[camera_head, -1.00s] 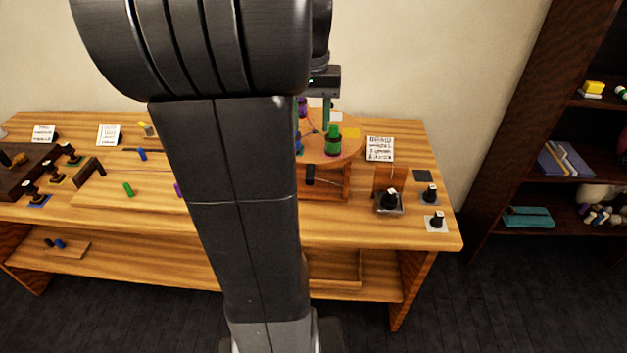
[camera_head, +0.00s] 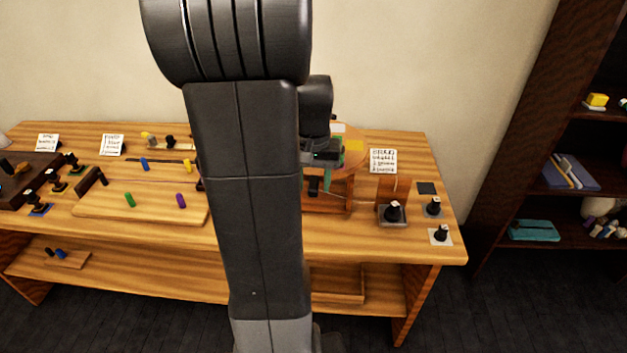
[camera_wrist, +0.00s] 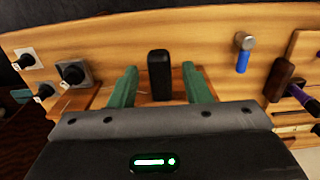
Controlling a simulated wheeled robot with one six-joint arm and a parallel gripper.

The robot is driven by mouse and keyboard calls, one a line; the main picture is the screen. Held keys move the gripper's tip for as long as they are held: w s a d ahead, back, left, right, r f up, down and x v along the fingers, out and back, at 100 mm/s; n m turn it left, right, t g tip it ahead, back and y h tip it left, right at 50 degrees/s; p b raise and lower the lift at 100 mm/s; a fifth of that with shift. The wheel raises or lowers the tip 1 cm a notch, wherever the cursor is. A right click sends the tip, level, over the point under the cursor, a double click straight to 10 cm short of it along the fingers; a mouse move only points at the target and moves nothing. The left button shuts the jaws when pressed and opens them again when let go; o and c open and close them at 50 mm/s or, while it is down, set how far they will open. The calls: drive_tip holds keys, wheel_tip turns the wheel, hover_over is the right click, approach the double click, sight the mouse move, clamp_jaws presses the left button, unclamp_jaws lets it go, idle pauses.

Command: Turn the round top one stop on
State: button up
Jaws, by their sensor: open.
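The round wooden top (camera_head: 352,139) sits on a wooden stand (camera_head: 335,203) at the back right of the bench. My arm and wrist hide much of it in the head view. A black upright handle (camera_head: 313,187) shows at the front of the stand. In the wrist view, the handle (camera_wrist: 159,78) stands between the two green fingers of my gripper (camera_wrist: 159,68). The fingers are open, with a gap on each side of the handle. I cannot tell how deep they reach around it.
A black knob on a square base (camera_head: 392,214) and two smaller knobs (camera_head: 433,206) (camera_head: 440,234) stand right of the stand. A written card (camera_head: 383,161) stands behind them. Green and purple pegs (camera_head: 130,200) (camera_head: 181,200) lie on a board at left.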

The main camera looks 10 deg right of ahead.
clamp_jaws()
drive_tip(key=shift+a, duration=0.15)
drive_tip(key=w+a+m+p, duration=0.4)
drive_tip(key=w+a+m, duration=0.7)
drive_tip(key=w+m, duration=0.1)
drive_tip(key=shift+a, duration=0.15)
idle(1.4)
drive_tip(key=shift+w+r, duration=0.1)
idle(0.4)
